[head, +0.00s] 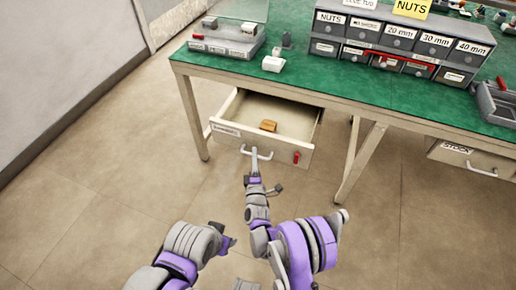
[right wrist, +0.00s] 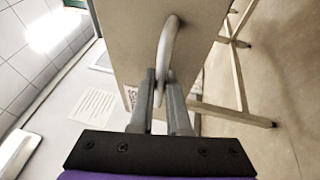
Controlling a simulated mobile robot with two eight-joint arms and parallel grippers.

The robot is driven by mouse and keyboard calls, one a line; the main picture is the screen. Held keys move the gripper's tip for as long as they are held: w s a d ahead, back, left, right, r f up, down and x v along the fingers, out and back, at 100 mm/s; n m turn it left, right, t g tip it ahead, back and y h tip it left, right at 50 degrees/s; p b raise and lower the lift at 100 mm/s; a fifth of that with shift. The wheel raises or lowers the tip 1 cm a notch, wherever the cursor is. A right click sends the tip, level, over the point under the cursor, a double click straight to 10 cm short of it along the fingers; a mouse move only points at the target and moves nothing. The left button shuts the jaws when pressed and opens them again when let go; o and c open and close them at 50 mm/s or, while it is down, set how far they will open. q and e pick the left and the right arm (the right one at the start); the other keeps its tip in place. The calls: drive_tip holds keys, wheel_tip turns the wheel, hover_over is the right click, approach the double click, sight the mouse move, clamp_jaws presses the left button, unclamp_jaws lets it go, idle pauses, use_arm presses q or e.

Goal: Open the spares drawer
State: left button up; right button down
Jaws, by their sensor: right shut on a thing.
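The spares drawer (head: 222,128) under the left part of the green-topped bench stands pulled out, its inside showing. A small orange-brown block (head: 268,126) lies in it. Its front has a label at the left, too small to read surely, and a red tag (head: 296,157) at the right. My right gripper (head: 254,165) is shut on the pale drawer handle (head: 266,156). In the right wrist view, the fingers (right wrist: 160,95) close around the curved handle (right wrist: 170,45) against the drawer front (right wrist: 130,35). My left gripper (head: 228,241) is low in the head view; its jaws are unclear.
The green workbench (head: 310,85) carries grey labelled bins (head: 400,38), a yellow sign reading NUTS (head: 411,8) and a grey device (head: 225,40). A second drawer marked STOCK (head: 470,158) is shut at the right. Bench legs (head: 358,160) stand beside the open drawer. The floor in front is clear.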

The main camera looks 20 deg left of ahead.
drive_tip(key=shift+s, duration=0.35)
drive_tip(key=c, duration=1.2)
unclamp_jaws()
drive_tip(key=shift+o, duration=0.2)
drive_tip(key=b+v, duration=0.3)
drive_tip(key=v, duration=0.7)
drive_tip(key=shift+s+f, duration=0.15)
drive_tip(key=shift+s, duration=0.2)
